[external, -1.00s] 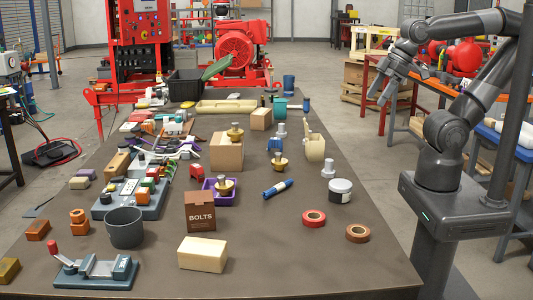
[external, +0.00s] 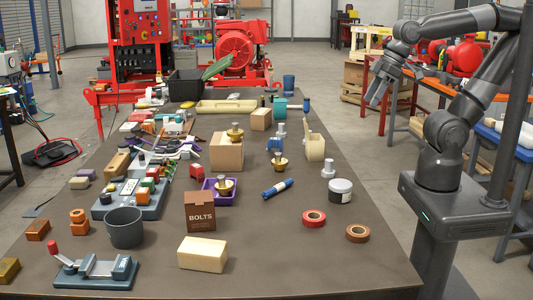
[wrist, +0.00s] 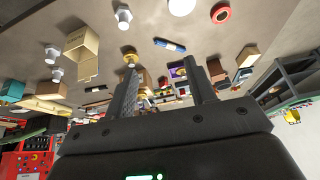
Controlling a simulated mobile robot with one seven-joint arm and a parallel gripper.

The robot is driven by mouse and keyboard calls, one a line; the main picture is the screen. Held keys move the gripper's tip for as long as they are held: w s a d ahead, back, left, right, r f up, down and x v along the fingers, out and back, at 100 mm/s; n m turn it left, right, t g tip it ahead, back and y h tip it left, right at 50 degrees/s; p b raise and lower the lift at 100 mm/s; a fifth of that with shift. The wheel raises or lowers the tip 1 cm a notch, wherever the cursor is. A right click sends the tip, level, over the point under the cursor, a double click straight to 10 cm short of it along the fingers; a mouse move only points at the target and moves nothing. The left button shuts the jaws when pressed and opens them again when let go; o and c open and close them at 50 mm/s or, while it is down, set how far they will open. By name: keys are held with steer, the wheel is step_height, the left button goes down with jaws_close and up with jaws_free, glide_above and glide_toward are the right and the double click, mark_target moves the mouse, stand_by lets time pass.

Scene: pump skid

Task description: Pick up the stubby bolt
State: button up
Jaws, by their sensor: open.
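Several bolt-like pieces stand on the brown table, and I cannot tell for certain which is the stubby one. Blue-grey pieces (external: 281,136) stand farther back. Brass-based pieces stand on the cardboard box (external: 235,132), in the purple tray (external: 224,186) and on the table (external: 277,162). My gripper (external: 378,99) is raised beyond the table's right edge, apart from them all. In the wrist view its fingers (wrist: 171,68) are spread and empty.
A cream holder (external: 315,147) stands behind the grey bolt. The left side is crowded; the front right is clear.

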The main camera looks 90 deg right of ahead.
steer(key=w+d+f+m+g, duration=0.3)
steer(key=w+d+f, duration=0.2)
steer(key=w+f, duration=0.2)
steer(key=m+g, duration=0.2)
glide_above(329, 160)
step_height(329, 160, down, 7)
steer(key=f, duration=0.5)
steer(key=shift+s+a+f, duration=0.25)
steer(key=shift+s, duration=0.1)
steer(key=shift+w+d+f, duration=0.15)
steer(key=shift+f, duration=1.2)
steer(key=shift+w+d+f, duration=0.15)
steer(key=shift+f, duration=1.15)
jaws_close()
